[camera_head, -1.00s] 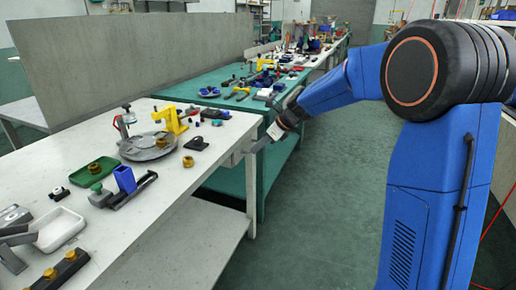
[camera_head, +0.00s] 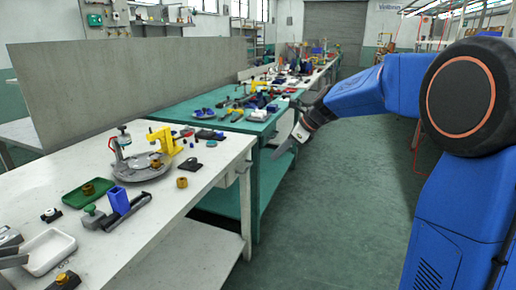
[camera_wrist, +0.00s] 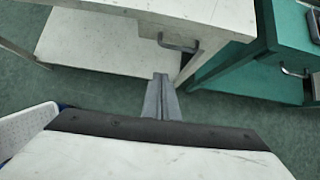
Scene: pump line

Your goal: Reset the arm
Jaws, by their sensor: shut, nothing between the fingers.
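My arm reaches in from the right in the head view, over the aisle floor. My gripper (camera_head: 281,152) points down and to the left, beyond the right edge of the white bench. It is apart from the bench and from everything on it. In the wrist view my gripper (camera_wrist: 161,80) shows its two grey fingers lying together, with nothing between them.
The white bench (camera_head: 170,218) carries a round grey plate (camera_head: 142,172), a yellow fixture (camera_head: 164,140), a green tray (camera_head: 88,193) and a blue block (camera_head: 119,201). A green bench (camera_head: 200,101) with many parts stands behind. The green aisle floor (camera_head: 340,200) is clear.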

